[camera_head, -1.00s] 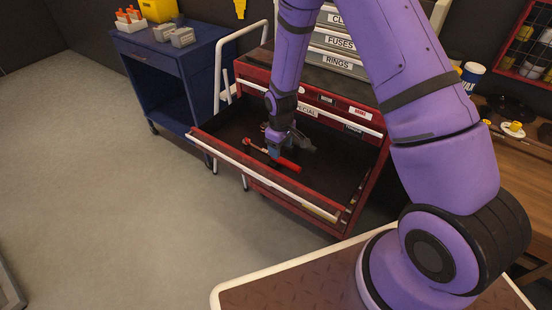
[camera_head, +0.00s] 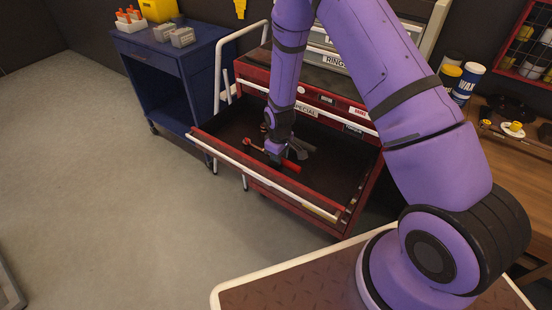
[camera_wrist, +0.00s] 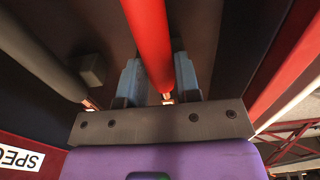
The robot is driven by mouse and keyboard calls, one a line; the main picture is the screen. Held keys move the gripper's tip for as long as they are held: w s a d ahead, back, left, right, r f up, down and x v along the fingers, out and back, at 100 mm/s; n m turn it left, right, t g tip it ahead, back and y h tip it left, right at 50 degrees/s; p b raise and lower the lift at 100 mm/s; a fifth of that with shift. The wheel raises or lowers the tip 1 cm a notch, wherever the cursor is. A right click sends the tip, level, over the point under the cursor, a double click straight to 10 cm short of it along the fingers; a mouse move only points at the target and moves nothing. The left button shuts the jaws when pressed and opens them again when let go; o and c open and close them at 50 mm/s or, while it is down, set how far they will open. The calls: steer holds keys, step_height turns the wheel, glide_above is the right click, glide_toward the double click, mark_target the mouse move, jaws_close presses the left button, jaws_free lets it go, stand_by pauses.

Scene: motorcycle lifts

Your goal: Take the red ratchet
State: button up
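The red ratchet (camera_head: 291,166) lies in the open drawer of the red tool cabinet, its handle toward the right and its other end to the left. My gripper (camera_head: 275,159) is down in the drawer at the ratchet and hides its middle. In the wrist view the red handle (camera_wrist: 150,40) runs between the two blue-grey fingers of my gripper (camera_wrist: 159,78). The fingers stand apart, one on each side, with narrow gaps showing beside the handle. Whether they touch it lower down is hard to see.
A dark grey tool (camera_head: 300,150) lies in the drawer behind the ratchet; its bar (camera_wrist: 40,50) shows beside my gripper. The red drawer front (camera_head: 255,172) bounds the near side. The drawer's right part is empty. A blue cart (camera_head: 170,65) stands to the left.

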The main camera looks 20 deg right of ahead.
jaws_close()
steer(key=shift+r, duration=0.15)
